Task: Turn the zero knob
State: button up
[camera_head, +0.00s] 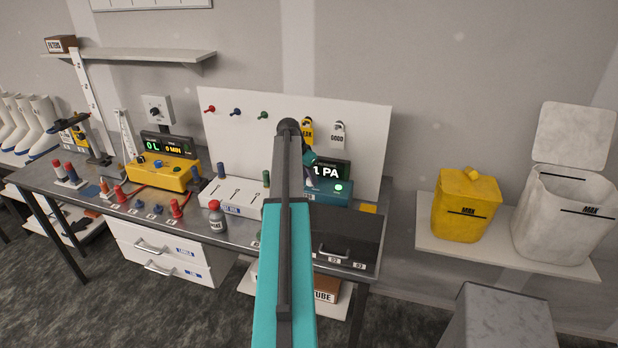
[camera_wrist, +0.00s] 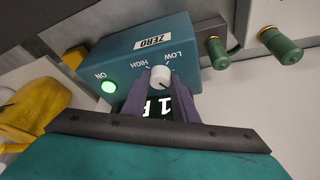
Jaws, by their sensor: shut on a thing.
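The zero knob (camera_wrist: 160,77) is a small white knob on the face of a teal box (camera_wrist: 120,60), under a label reading ZERO, with HIGH and LOW marks beside it. In the wrist view, which is turned upside down, my gripper (camera_wrist: 159,81) has its purple fingers on either side of the knob, shut on it. In the head view the teal box (camera_head: 340,194) stands on the bench behind my arm, which hides the knob. The box's display (camera_head: 331,170) shows 1 PA, its left part hidden. A green ON light (camera_wrist: 108,87) is lit.
A white unit with green-handled levers (camera_wrist: 217,52) stands close beside the box. A white back panel (camera_head: 365,120) rises behind it, with hanging tags. A dark case (camera_head: 345,238) sits in front, and a yellow bin (camera_head: 466,205) is on a shelf to the right.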

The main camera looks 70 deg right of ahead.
jog(key=shift+f+n+b, duration=0.15)
jog(key=shift+n+b, duration=0.35)
jog(key=shift+b, duration=0.35)
jog(key=shift+s+n+t+b, duration=0.1)
jog(key=shift+n+t+b, duration=0.3)
jog(key=shift+n+b, duration=0.1)
jog(key=o, duration=1.1)
jog(key=shift+c, duration=0.2)
jog(key=shift+r, duration=0.2)
jog(key=shift+b+v, duration=0.5)
jog(key=shift+v, duration=0.5)
jog(key=s+b+v, duration=0.1)
jog(key=b+v, duration=0.2)
jog(key=v, duration=0.8)
jog(key=shift+w+a+r+b, duration=0.25)
jog(key=shift+w+a+b, duration=0.15)
jog(key=shift+w, duration=0.1)
